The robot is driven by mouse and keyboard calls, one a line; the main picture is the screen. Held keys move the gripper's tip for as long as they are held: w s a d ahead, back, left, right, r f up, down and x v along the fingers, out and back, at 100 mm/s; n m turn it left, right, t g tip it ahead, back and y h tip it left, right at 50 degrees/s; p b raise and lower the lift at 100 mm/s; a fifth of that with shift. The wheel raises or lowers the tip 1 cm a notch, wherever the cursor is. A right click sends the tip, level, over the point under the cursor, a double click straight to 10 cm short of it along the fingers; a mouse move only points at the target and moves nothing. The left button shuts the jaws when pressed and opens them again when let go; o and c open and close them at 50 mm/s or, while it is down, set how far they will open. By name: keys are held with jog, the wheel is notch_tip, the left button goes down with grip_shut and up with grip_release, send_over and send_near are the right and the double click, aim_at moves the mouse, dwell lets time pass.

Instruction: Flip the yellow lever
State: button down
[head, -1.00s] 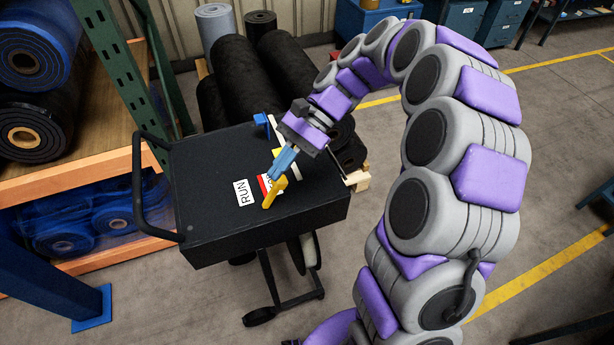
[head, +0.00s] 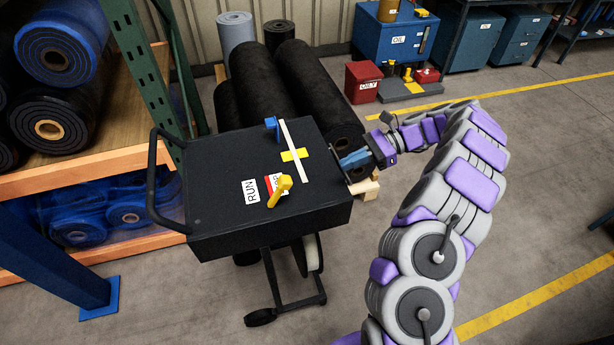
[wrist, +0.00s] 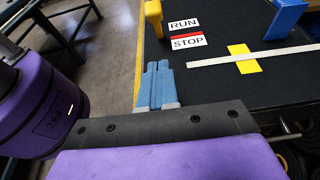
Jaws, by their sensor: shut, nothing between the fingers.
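The yellow lever (head: 280,190) stands on the black top of the cart (head: 218,222), near its front edge. It tilts up and to the right in the head view and partly covers the red-and-white STOP label (head: 269,184). The RUN label (head: 251,191) lies to its left. In the wrist view the lever (wrist: 153,14) shows at the top edge, partly cut off. My gripper (head: 343,161) is at the cart's right edge, apart from the lever. Its blue fingers (wrist: 157,70) are together and empty in the wrist view.
A blue block (head: 271,127) and a white strip crossed by yellow tape (head: 295,155) are on the cart top. Black rolls (head: 265,88) lie behind the cart. A rack with blue rolls (head: 62,43) stands left. Floor to the right is open.

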jog(key=b+x, duration=0.2)
jog(key=x, duration=0.6)
jog(key=shift+s+f+b, duration=0.2)
jog(key=shift+b, duration=0.1)
jog(key=a, duration=0.1)
jog(key=a+r, duration=0.1)
jog(key=a, duration=0.1)
jog(key=s+a+b, duration=0.1)
jog(key=a, duration=0.1)
jog(key=shift+r, duration=0.3)
jog(key=shift+d+r, duration=0.1)
jog(key=shift+d, duration=0.4)
jog(key=shift+a, duration=0.15)
